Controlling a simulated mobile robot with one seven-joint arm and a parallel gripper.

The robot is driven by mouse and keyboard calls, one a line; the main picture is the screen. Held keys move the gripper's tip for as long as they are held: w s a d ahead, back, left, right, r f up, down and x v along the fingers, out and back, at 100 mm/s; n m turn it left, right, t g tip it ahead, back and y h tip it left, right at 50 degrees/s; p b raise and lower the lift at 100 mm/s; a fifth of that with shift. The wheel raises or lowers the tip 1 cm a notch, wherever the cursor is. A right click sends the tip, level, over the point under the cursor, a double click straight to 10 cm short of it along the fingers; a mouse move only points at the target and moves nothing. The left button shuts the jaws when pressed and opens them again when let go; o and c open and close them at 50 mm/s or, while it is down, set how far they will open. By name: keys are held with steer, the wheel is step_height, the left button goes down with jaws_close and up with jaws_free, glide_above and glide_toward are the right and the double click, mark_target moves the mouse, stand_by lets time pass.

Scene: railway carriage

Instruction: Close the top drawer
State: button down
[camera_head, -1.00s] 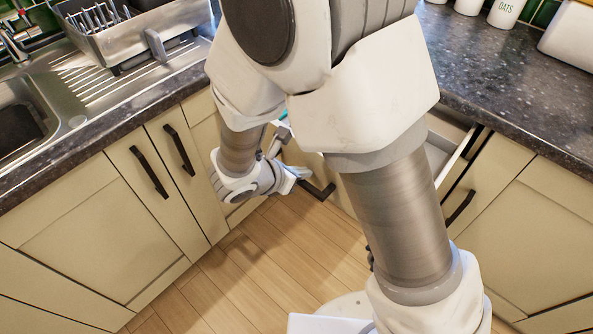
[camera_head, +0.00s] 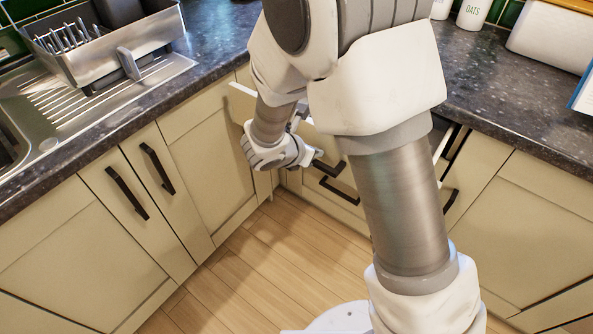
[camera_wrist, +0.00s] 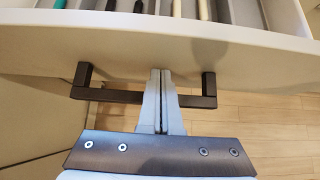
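The top drawer stands open; its cream front (camera_head: 243,96) is partly hidden behind my arm in the head view. The wrist view shows its front panel (camera_wrist: 130,45) from above, with cutlery (camera_wrist: 170,8) in the compartments behind it. A dark bar handle (camera_wrist: 110,95) runs across the front. My gripper (camera_wrist: 161,72) has its fingers together, with nothing between them. The fingers cross over the handle bar and point at the front panel. I cannot tell whether the tips touch it. In the head view my gripper (camera_head: 316,156) is by the drawer front, near dark handles.
Another dark handle (camera_head: 338,192) is on a lower front. Cream cupboards (camera_head: 80,240) line the left, below a dark worktop (camera_head: 520,120). A dish rack (camera_head: 110,45) stands by the sink. The wooden floor (camera_head: 265,255) in the corner is clear.

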steer(key=w+d+p, duration=0.1)
steer(key=w+d, duration=0.3)
steer(key=w, duration=0.2)
steer(key=w+d, duration=0.5)
steer(key=w, duration=0.1)
steer(key=w+d+p, duration=0.1)
steer(key=w+d, duration=0.4)
steer(key=w, duration=0.2)
steer(key=shift+p, duration=0.3)
steer(key=shift+a, duration=0.1)
